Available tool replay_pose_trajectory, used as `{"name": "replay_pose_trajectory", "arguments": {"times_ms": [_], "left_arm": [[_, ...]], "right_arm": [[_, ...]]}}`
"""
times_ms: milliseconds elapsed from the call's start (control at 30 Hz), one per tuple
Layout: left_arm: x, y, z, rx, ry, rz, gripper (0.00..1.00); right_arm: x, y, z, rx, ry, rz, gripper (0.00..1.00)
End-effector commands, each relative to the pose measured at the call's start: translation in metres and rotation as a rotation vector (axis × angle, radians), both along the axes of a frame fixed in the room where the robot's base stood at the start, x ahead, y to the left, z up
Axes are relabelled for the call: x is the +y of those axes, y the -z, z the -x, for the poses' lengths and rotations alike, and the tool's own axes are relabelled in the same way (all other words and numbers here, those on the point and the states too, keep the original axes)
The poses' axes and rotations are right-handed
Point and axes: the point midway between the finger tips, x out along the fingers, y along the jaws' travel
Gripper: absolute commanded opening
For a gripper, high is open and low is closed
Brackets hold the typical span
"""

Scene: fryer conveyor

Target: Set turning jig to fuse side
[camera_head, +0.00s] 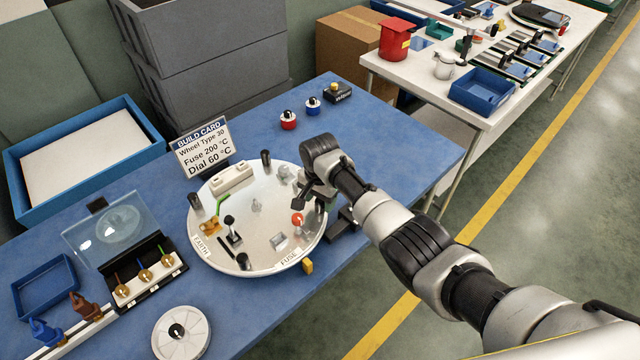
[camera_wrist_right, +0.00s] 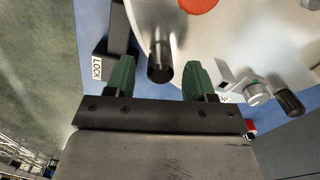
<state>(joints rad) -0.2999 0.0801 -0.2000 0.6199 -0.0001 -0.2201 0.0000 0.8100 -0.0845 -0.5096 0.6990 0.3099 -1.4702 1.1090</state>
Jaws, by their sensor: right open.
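The turning jig is a round silver plate (camera_head: 262,245) on the blue table. Its EARTH label is at the left front rim and its FUSE label (camera_head: 289,257) at the front rim, close to a yellow marker (camera_head: 308,267) on the table. My right gripper (camera_head: 308,197) is over the jig's right rim. In the right wrist view its green fingers (camera_wrist_right: 158,80) are open, with a black-capped peg (camera_wrist_right: 160,62) of the jig between them. I cannot tell whether they touch it. A LOCK label (camera_wrist_right: 97,68) lies beside the left finger. My left gripper is out of view.
The build card (camera_head: 202,146) stands behind the jig. A clear-lidded case (camera_head: 145,270) with coloured tools is at left, and a white round dial (camera_head: 181,333) in front. Small red and blue-based knobs (camera_head: 288,120) stand at the back. Stacked grey crates (camera_head: 210,60) are behind the table.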

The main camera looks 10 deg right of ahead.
Motion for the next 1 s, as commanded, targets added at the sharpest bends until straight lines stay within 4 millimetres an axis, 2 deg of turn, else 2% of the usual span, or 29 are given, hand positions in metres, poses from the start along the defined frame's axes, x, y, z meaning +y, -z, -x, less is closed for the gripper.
{"name": "replay_pose_trajectory", "arguments": {"times_ms": [200, 433, 600, 1000], "left_arm": [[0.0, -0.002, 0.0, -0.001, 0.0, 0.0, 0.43], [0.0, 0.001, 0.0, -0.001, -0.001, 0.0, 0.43], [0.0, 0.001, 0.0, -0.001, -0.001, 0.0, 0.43], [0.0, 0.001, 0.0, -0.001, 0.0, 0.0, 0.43]], "right_arm": [[0.0, -0.046, -0.001, -0.004, 0.0, -0.002, 0.54], [-0.001, -0.08, 0.0, -0.002, 0.002, 0.001, 0.54], [-0.001, -0.089, 0.0, -0.001, 0.002, 0.001, 0.54], [-0.001, -0.09, 0.0, -0.001, 0.002, 0.001, 0.54]]}}
